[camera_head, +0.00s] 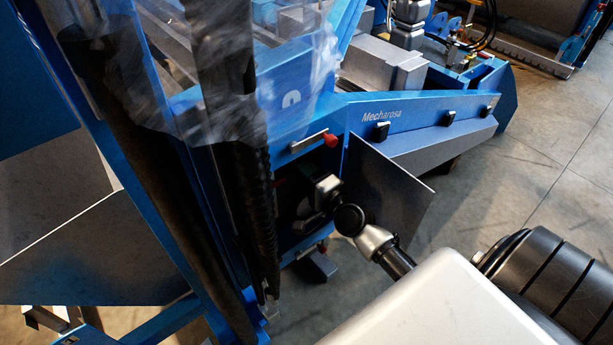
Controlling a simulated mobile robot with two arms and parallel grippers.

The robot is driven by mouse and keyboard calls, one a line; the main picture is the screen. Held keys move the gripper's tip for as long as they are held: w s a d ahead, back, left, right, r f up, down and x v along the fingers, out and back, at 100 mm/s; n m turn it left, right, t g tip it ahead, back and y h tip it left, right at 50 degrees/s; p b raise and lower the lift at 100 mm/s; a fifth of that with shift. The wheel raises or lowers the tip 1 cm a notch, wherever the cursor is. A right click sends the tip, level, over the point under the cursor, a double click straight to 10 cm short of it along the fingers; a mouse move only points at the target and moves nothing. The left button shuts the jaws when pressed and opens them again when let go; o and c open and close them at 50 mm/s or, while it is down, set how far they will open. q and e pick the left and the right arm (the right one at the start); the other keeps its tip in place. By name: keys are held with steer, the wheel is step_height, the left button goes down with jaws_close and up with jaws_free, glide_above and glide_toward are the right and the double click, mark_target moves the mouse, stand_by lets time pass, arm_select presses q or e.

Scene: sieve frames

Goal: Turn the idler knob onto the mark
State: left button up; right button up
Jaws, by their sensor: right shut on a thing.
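My right gripper (314,207) reaches from the lower right into a dark opening in the side of a blue machine (345,115). It is shut on a dark part in the shadow there, which appears to be the idler knob. The gripper and the shadow hide most of the knob. I cannot make out the mark or where the knob points. My left gripper is not in view.
A metal plate door (388,195) stands open just right of my right wrist. A red-ended lever (330,140) sits above the opening. A blue post and a black ribbed cover (245,200) stand close on the left. Floor (530,195) is clear at the right.

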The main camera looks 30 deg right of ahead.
steer(key=shift+f, duration=0.1)
stand_by(0.5)
steer(key=o, duration=0.9)
steer(key=shift+s, duration=0.1)
steer(key=shift+s, duration=0.35)
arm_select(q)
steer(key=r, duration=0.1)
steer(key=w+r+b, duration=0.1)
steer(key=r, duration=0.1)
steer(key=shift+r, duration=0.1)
arm_select(e)
steer(key=s, duration=1)
steer(key=shift+d, duration=0.4)
